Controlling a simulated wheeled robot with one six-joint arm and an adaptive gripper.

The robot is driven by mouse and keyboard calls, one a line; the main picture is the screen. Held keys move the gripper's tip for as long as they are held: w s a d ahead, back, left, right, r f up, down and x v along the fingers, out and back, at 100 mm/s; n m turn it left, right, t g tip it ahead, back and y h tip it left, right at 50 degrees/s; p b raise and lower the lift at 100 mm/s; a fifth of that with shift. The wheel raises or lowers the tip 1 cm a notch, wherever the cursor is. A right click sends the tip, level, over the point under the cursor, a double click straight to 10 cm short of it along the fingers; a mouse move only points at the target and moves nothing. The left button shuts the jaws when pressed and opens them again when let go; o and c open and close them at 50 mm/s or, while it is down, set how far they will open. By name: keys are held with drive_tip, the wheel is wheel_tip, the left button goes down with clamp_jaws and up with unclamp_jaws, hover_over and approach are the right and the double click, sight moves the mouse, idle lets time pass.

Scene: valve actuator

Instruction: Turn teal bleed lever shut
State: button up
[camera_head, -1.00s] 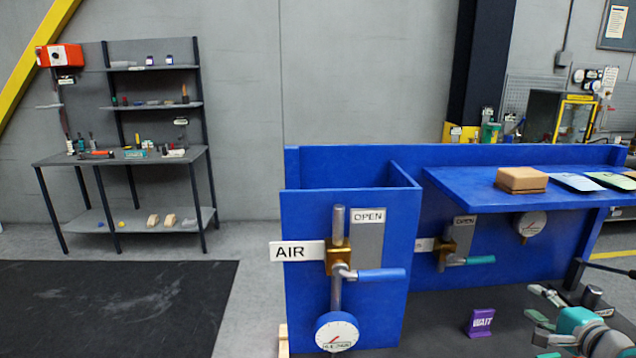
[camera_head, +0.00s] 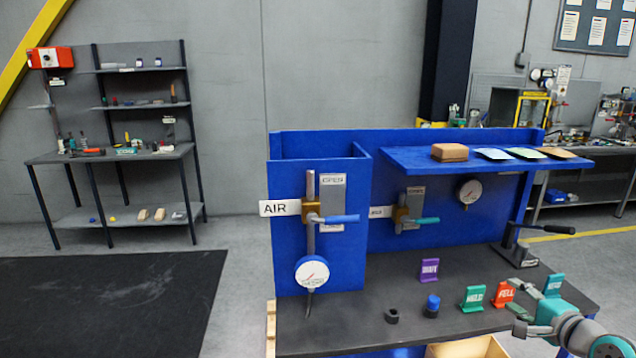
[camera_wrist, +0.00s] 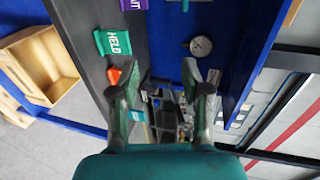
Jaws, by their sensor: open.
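The teal bleed lever (camera_head: 425,220) sticks out to the right, about level, from a brass valve (camera_head: 401,215) on the blue panel, under the shelf. A grey plate reading OPEN (camera_head: 415,190) is behind the valve, and a partly hidden label is to its left. My gripper (camera_head: 516,298) is open and empty, to the right of and nearer than the lever, well apart from it. In the wrist view my gripper (camera_wrist: 162,78) shows both fingers spread with nothing between them.
A blue-handled AIR valve (camera_head: 340,218) on a protruding box stands left of the lever. Purple (camera_head: 429,270), green (camera_head: 473,298) and red (camera_head: 503,294) signs stand on the dark bench top (camera_head: 350,335). The shelf (camera_head: 400,160) overhangs the teal lever. A black-handled lever (camera_head: 545,229) stands at right.

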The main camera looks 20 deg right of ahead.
drive_tip(key=a+f+n, duration=0.3)
drive_tip(key=a+f, duration=1.1)
drive_tip(key=s+a+f+n, duration=0.2)
drive_tip(key=s+a+f, duration=0.15)
drive_tip(key=a, duration=0.25)
drive_tip(key=s+a+f+n, duration=0.1)
drive_tip(key=s+a+f, duration=0.25)
drive_tip(key=a, duration=0.25)
drive_tip(key=s+a+f+n, duration=0.2)
drive_tip(key=s+a+n, duration=0.5)
drive_tip(key=s+a, duration=0.5)
drive_tip(key=s+a+r+n+y, duration=0.2)
drive_tip(key=s+r+n, duration=0.1)
drive_tip(key=s, duration=0.3)
drive_tip(key=s+a+r+n+y, duration=0.1)
drive_tip(key=s+a+r+n, duration=0.1)
drive_tip(key=s+n, duration=0.3)
drive_tip(key=shift+s+a+r+y, duration=0.25)
drive_tip(key=shift+s+r+y, duration=0.15)
drive_tip(key=shift+s, duration=0.8)
